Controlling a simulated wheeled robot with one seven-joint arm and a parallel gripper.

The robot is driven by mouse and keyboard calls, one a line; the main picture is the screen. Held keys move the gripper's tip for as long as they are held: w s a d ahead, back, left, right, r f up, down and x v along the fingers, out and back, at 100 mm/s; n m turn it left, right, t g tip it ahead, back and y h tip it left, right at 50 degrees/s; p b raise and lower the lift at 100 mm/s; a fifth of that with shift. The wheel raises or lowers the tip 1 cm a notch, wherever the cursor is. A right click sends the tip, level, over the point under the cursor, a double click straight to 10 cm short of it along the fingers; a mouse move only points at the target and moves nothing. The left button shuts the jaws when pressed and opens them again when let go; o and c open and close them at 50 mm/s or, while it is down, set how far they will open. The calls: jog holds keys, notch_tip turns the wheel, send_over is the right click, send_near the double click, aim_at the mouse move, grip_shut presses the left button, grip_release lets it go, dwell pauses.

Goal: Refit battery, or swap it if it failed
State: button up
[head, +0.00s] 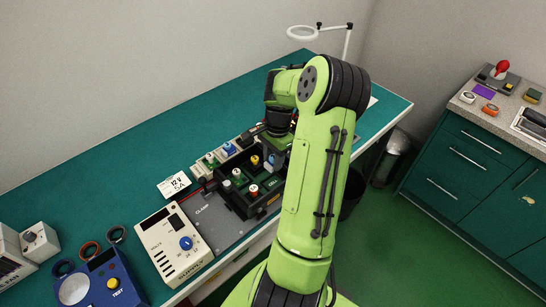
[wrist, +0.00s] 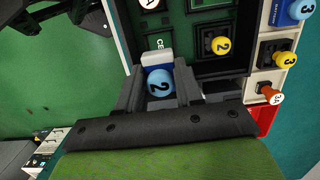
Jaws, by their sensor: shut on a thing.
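In the wrist view my gripper (wrist: 158,88) is shut on a small white-and-blue block with a round blue knob marked 2 (wrist: 160,84), likely a battery. It is over the edge of a black rack (wrist: 188,68); I cannot tell whether it touches. A yellow knob marked 2 (wrist: 220,45) stands in a square socket of that rack. In the head view the rack (head: 234,203) holds modules with green, red-and-white and yellow knobs (head: 254,160). My gripper (head: 274,146) is partly hidden there by my arm, and the held block cannot be made out.
Left of the rack stand a white supply box (head: 172,244) with a blue dial, a 12 V sign (head: 174,184) and a blue tester (head: 100,287). A pale holder with more knobbed modules (head: 229,149) lies behind the rack. A drawer cabinet (head: 470,165) is right.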

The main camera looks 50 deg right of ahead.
jog(key=shift+f+b, duration=2.5)
jog(key=shift+f, duration=1.05)
jog(key=shift+f, duration=0.45)
jog(key=o, duration=1.2)
jog(key=shift+c, duration=0.2)
jog(key=shift+r+p, duration=2)
jog(key=shift+r, duration=0.55)
